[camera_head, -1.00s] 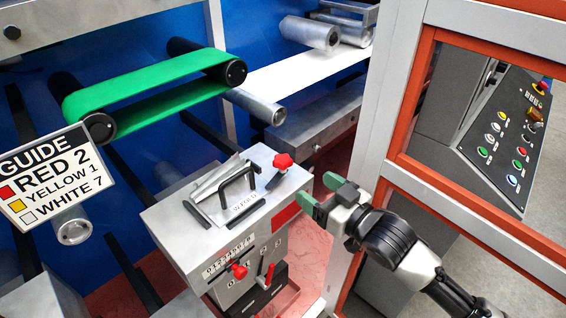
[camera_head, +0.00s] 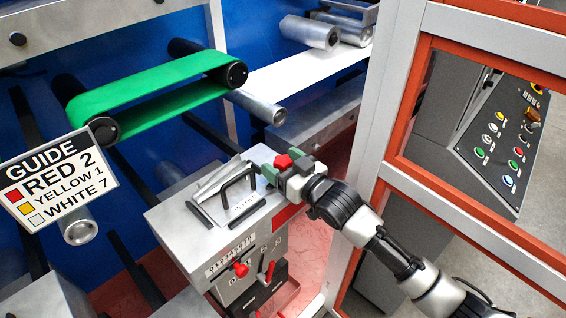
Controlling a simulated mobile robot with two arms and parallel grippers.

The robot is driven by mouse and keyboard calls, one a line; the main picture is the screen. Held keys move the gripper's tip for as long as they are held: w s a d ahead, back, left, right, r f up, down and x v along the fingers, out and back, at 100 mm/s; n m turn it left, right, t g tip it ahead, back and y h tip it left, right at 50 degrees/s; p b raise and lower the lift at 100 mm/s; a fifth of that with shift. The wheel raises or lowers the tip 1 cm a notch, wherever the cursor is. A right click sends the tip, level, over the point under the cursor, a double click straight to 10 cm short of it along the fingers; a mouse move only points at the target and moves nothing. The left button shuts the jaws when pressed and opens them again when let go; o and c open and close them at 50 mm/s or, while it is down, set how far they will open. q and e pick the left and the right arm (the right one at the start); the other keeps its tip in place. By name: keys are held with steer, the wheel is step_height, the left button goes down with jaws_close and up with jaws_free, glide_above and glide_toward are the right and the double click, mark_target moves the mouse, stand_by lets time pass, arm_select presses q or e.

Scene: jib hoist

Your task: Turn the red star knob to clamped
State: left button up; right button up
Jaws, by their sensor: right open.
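A red knob (camera_head: 282,161) sits on top of the grey metal box (camera_head: 178,222), at its back right corner. My right gripper (camera_head: 283,164) is open over that corner, with one green fingertip to the left of the knob and the other behind it to the right. The knob shows between the fingertips; I cannot tell whether they touch it. A second red knob (camera_head: 240,268) is on the front of the box, below a number scale (camera_head: 231,256). My left gripper is not in view.
A black handle (camera_head: 240,180) stands up from the box top close to my gripper. A red lever (camera_head: 267,271) is on the box front. A guide sign (camera_head: 57,178) hangs at left. A grey and orange frame (camera_head: 398,120) stands at right, before a button panel (camera_head: 505,135).

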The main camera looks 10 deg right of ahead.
steer(key=c, duration=0.9)
steer(key=shift+r+m+t+h+p, duration=0.2)
steer(key=shift+m+t+h+p, duration=0.2)
steer(key=shift+m+h+p, duration=0.35)
steer(key=shift+m+t+h, duration=0.3)
steer(key=shift+m+h, duration=0.15)
steer(key=shift+h, duration=0.4)
steer(key=shift+f+m+h, duration=0.1)
steer(key=shift+m+h, duration=0.2)
steer(key=shift+h, duration=0.3)
steer(key=o, duration=0.9)
steer(key=shift+f, duration=0.1)
